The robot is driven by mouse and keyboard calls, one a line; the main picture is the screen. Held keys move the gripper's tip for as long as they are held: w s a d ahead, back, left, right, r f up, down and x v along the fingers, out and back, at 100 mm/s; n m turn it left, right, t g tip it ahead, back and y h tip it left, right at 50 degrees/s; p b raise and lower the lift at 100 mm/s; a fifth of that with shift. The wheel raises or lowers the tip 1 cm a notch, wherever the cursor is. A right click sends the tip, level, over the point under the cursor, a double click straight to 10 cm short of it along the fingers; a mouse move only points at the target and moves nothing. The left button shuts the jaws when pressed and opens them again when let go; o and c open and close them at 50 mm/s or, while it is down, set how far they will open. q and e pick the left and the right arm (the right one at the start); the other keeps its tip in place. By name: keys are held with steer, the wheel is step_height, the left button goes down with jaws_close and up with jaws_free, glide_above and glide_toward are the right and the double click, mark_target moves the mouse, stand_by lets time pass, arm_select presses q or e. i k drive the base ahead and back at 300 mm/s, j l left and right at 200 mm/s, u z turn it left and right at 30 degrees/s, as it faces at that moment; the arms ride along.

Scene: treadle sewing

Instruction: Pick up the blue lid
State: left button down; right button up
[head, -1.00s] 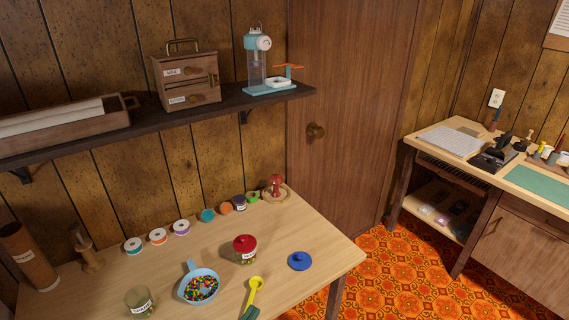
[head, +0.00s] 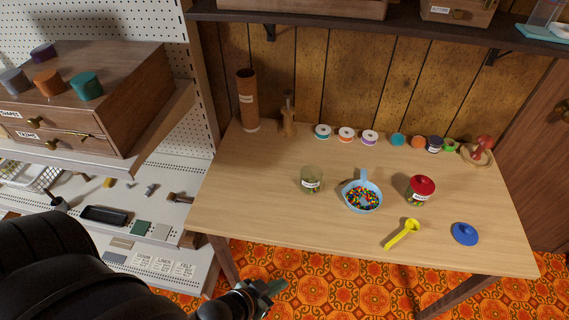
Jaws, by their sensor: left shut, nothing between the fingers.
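The blue lid (head: 464,234) lies flat on the right part of the wooden table (head: 270,235), near its front edge, with its knob up. It is apart from the yellow scoop (head: 402,234) to its left. My left gripper (head: 274,289) is at the bottom middle, in front of the table's front edge and well to the left of the lid. Its greenish fingertips are together and hold nothing. My right gripper is not in view.
A red-lidded jar (head: 421,190), a blue pan of colored beads (head: 361,195) and an open glass jar (head: 312,181) stand mid-table. Spools and small pots line the back. A shelf unit with a wooden drawer box (head: 95,105) stands left. The front left tabletop is clear.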

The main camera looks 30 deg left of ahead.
mark_target(465, 234)
steer(key=j+u, duration=0.1)
steer(key=u, duration=0.6)
steer(key=z, duration=1.35)
steer(key=u, duration=1.35)
steer(key=i+l, duration=0.15)
steer(key=l, duration=0.15)
steer(key=i+l+z, duration=0.15)
steer(key=l, duration=0.2)
